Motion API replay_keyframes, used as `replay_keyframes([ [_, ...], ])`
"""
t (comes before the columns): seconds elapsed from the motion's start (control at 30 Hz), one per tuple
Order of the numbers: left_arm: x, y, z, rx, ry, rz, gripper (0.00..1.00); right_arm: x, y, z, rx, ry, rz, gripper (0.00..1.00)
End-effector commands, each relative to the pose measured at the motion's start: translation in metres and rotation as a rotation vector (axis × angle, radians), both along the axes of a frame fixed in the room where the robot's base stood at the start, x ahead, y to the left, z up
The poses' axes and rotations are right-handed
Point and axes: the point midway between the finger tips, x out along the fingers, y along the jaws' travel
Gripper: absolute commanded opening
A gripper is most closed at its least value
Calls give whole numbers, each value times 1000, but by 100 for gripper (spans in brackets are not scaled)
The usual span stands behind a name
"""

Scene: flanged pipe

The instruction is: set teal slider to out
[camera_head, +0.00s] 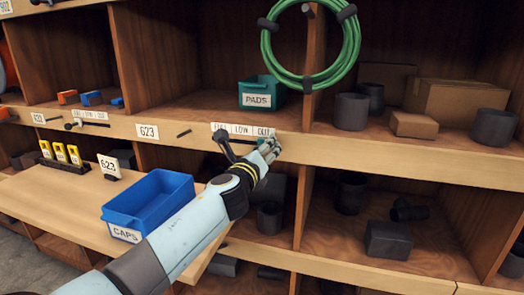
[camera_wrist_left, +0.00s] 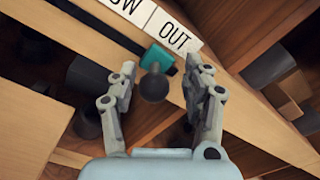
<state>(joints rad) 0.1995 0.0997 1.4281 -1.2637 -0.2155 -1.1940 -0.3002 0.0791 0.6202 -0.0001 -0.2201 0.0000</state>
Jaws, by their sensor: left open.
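The teal slider (camera_wrist_left: 158,56) sits at the OUT label (camera_wrist_left: 175,40), with a dark round knob (camera_wrist_left: 153,88) sticking out toward the camera. A dark track runs from it toward the LOW side. My left gripper (camera_wrist_left: 162,72) is open, with one finger on each side of the knob; I cannot tell whether either finger touches it. In the head view, the left gripper (camera_head: 271,150) is at the shelf edge just below the OUT end of the label strip (camera_head: 242,131) and hides most of the slider. My right gripper is not in view.
A teal PADS bin (camera_head: 257,100) stands on the shelf above, beside a hanging green hose coil (camera_head: 268,48). A blue CAPS bin (camera_head: 128,218) rests on the board at left. Dark pipe parts (camera_head: 388,240) lie on the lower right shelf.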

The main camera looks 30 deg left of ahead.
Motion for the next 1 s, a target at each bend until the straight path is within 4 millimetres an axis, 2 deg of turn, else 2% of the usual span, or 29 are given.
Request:
replay_keyframes([
  [0.23,-2,0,0,1,-1,2,49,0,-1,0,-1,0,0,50],
  [0.33,-11,-2,-1,0,1,2,49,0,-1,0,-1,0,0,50],
  [0.7,-87,-19,-1,-1,2,1,49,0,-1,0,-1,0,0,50],
  [0.83,-106,-24,-1,0,1,0,49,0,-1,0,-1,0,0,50],
  [1.0,-116,-27,0,-1,0,0,49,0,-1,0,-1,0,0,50],
])
